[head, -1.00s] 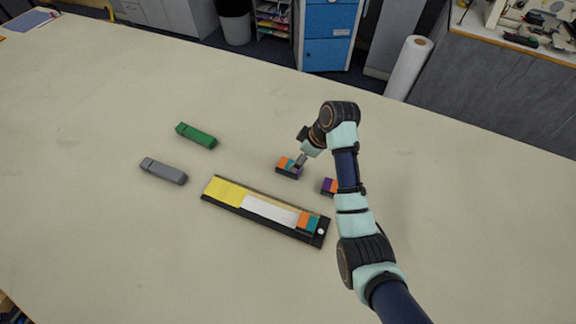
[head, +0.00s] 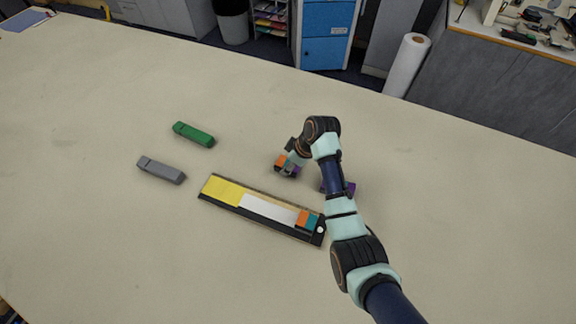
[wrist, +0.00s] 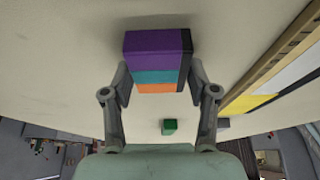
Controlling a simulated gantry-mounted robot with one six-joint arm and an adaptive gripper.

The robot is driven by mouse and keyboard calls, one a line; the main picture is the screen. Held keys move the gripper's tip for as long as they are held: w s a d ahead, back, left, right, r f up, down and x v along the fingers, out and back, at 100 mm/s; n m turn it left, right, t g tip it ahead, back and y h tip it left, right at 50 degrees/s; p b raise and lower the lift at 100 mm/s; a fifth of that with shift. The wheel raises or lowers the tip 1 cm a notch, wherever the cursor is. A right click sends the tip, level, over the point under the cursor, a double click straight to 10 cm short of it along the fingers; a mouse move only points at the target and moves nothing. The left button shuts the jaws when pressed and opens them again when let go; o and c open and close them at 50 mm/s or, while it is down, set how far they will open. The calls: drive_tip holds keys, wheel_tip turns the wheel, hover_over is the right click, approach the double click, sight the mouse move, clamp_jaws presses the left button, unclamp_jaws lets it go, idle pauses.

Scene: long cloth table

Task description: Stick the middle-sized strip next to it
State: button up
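A small dark-based block with coloured bands (head: 287,167) is on the table behind the board; in the wrist view its face (wrist: 155,55) shows purple, teal and orange bands. My gripper (wrist: 159,82) has one finger against each side of it and looks shut on it. The long black-edged board (head: 212,203) has a yellow area, a white area and an orange-and-teal piece (head: 308,219) near its right end, beside a white round spot. I cannot tell which strip is middle-sized.
A green elongated object (head: 194,134) and a grey one (head: 161,170) lie on the left of the table (head: 90,110). The table is clear around them and on the right. The board's edge also shows in the wrist view (wrist: 250,98).

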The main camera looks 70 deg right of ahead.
drive_tip(key=c, duration=0.5)
drive_tip(key=shift+r, duration=0.1)
drive_tip(key=shift+c, duration=0.2)
